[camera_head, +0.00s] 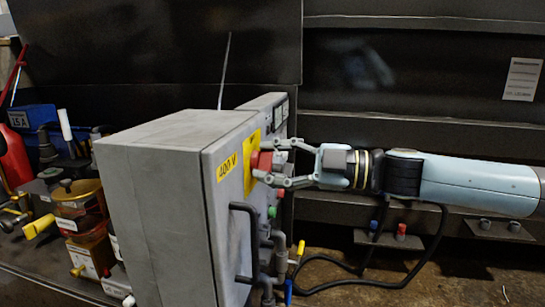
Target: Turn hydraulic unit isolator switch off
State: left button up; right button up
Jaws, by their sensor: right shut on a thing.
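The grey hydraulic unit cabinet (155,190) stands in the middle-left of the head view, with a yellow "400 V" label on its edge. The red isolator switch (262,160) sits on a yellow plate (250,150) on the cabinet's right-facing side. My right gripper (268,162) comes in from the right, level, with its two fingers shut on the red switch from above and below. The fingers partly hide the switch, and its exact angle cannot be made out. My left gripper is not in view.
Green and red buttons (272,212), a black handle (245,235) and pipes lie below the switch. Valves and an amber-coloured container (80,205) crowd the left. A dark metal wall (430,100) stands behind. A black cable (400,275) loops on the floor at the right.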

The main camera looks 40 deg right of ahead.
jog(key=n+p, duration=0.2)
jog(key=n, duration=0.3)
pick_arm(q)
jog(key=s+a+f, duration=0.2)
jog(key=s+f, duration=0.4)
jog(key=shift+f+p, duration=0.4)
jog(key=shift+p, duration=0.05)
pick_arm(e)
jog(key=shift+f+n, duration=0.2)
jog(key=shift+n, duration=1.1)
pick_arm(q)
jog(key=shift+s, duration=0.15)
pick_arm(e)
jog(key=o, duration=1.2)
jog(key=shift+c, duration=0.2)
jog(key=shift+s, duration=0.1)
jog(key=v, duration=1.1)
jog(key=shift+s+d, duration=0.2)
jog(key=shift+s, duration=0.15)
